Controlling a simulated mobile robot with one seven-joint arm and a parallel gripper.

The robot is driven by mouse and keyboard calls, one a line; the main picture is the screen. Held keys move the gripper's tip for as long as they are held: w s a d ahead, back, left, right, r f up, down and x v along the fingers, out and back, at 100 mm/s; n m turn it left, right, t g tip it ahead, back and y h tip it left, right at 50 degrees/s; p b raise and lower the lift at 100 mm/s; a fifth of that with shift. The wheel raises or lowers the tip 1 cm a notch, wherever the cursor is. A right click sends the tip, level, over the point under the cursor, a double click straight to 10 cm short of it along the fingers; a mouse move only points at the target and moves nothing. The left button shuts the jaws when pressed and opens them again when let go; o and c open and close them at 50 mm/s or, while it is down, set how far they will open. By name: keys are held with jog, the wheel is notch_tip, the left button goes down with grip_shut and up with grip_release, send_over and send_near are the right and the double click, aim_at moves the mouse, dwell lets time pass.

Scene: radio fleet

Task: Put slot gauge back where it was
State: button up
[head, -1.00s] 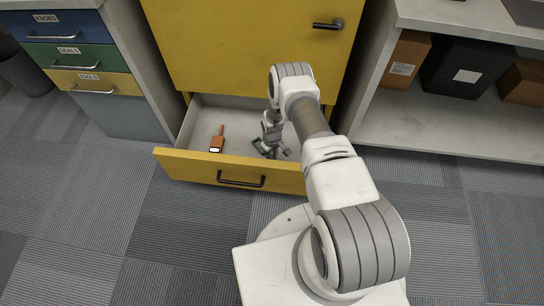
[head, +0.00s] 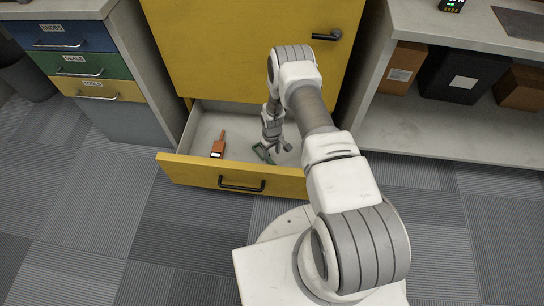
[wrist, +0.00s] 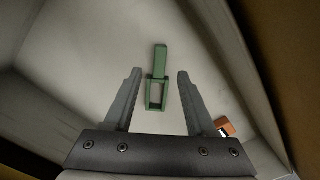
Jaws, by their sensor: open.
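The slot gauge, a green piece with a rectangular opening at one end, lies flat on the pale floor of the open yellow drawer (head: 190,168). It is near the drawer's middle in the head view (head: 262,153). In the wrist view the slot gauge (wrist: 158,75) lies below and between my fingers, with clear floor on both sides. My gripper (head: 277,147) points down into the drawer, open and empty, above the gauge. Both fingers show in the wrist view (wrist: 158,73), apart from the gauge.
An orange handheld device (head: 218,144) lies left of the gauge in the drawer; its end shows in the wrist view (wrist: 226,128). The yellow cabinet front (head: 250,50) rises behind the drawer. A shelf with boxes (head: 460,75) stands right, small labelled drawers (head: 75,65) left.

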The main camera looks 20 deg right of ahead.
jog(key=w+r+m+t+p, duration=0.1)
jog(key=w+r, duration=0.2)
jog(key=r, duration=0.9)
jog(key=w+r, duration=0.3)
jog(key=r, duration=1)
jog(key=s+r+m+t, duration=0.1)
jog(key=s+r+t, duration=0.15)
jog(key=r, duration=1.65)
jog(key=s+r+m, duration=0.1)
jog(key=s+r, duration=1.2)
jog(key=r, duration=0.3)
jog(key=s+a+r+t, duration=0.1)
jog(key=s+r, duration=0.1)
jog(key=s, duration=0.6)
jog(key=s+a+r+m+t, duration=0.1)
jog(key=s+r, duration=0.2)
jog(key=s, duration=0.5)
jog(key=shift+s+r+m, duration=0.15)
jog(key=shift+s+m, duration=0.1)
jog(key=shift+m, duration=0.05)
jog(key=shift+r, duration=0.1)
